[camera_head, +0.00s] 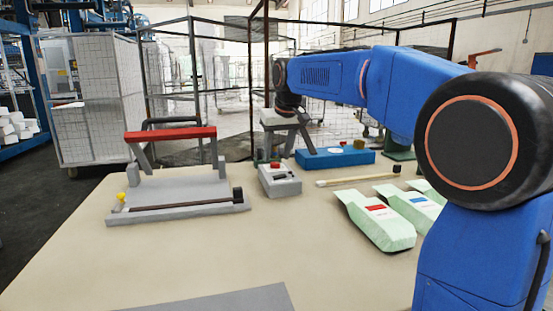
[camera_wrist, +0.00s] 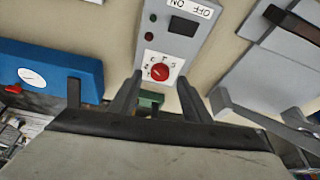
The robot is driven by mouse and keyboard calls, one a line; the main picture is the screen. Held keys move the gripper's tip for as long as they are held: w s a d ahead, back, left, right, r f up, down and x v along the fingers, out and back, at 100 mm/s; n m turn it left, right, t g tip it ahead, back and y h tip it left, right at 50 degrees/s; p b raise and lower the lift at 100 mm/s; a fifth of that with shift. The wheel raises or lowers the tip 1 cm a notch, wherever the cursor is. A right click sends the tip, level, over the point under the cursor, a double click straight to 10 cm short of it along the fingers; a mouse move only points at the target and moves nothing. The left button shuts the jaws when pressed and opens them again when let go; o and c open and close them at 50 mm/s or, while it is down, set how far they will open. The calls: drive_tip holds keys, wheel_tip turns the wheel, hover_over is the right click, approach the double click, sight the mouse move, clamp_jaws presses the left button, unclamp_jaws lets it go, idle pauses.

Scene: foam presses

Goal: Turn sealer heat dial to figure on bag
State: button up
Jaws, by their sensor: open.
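The heat dial (camera_wrist: 160,72) is a red knob on a white figured plate, on a grey control box (camera_head: 282,187). In the wrist view the box (camera_wrist: 183,47) also has an OFF/ON label, a dark window and small red and green lamps. My gripper (camera_wrist: 160,77) is open, with its fingers apart to either side of the dial and nothing held between them. The sealer (camera_head: 178,188) with a red bar stands to the left of the box. Pale green bags lie at the right: one with a red patch (camera_head: 382,229), one with a blue patch (camera_head: 409,209). Their print is too small to read.
A blue block (camera_head: 335,158) with a white disc lies behind the box. A wooden stick (camera_head: 350,179) with a dark end lies to its right. The front of the beige table (camera_head: 190,265) is mostly clear, with a grey sheet (camera_head: 235,301) at the near edge.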

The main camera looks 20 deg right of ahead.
sight(275, 165)
drive_tip(key=shift+x, duration=1.25)
drive_tip(key=shift+c, duration=0.2)
drive_tip(key=c, duration=1)
drive_tip(key=shift+a+m+h, duration=0.1)
drive_tip(key=shift+m+h, duration=0.2)
drive_tip(key=shift+m, duration=0.5)
drive_tip(key=o, duration=1)
